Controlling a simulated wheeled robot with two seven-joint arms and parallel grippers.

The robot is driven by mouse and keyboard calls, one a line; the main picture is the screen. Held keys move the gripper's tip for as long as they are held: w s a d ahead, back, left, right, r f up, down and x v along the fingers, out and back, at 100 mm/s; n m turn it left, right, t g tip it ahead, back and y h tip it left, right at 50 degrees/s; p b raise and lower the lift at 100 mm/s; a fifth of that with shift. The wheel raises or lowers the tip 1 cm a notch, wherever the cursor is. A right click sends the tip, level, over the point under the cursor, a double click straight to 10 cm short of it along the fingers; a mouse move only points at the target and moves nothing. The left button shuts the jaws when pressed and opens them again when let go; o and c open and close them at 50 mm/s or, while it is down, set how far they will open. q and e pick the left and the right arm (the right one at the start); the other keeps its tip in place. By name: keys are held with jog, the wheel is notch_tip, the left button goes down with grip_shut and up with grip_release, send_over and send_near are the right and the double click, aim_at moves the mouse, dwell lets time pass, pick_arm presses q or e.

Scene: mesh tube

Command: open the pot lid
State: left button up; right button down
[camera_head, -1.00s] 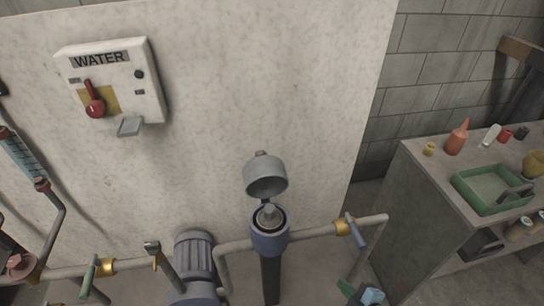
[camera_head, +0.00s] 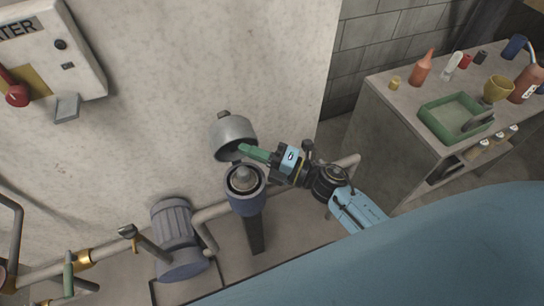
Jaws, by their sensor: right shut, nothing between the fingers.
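The pot (camera_head: 246,197) is a blue-grey upright cylinder on a dark post, with its mouth open and a grey metal part (camera_head: 243,178) inside. Its grey domed lid (camera_head: 233,131) stands raised and tilted above and behind the mouth, towards the wall. My right gripper (camera_head: 243,150) reaches in from the right with green fingers shut and empty. Its tips are at the lower right rim of the lid, just above the pot mouth; I cannot tell whether they touch the lid. My left gripper is not in view.
A pale wall with a WATER switch box (camera_head: 50,50) stands behind. A motor (camera_head: 176,225) and pipes (camera_head: 210,213) flank the pot. A bench (camera_head: 390,120) with a green tray (camera_head: 456,118) and bottles stands at right.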

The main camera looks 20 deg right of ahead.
aim_at(225, 129)
jog(key=w, duration=0.3)
jog(key=shift+w+a+r, duration=0.35)
jog(key=shift+w, duration=0.05)
jog(key=shift+w+r, duration=0.1)
jog(key=shift+w, duration=0.3)
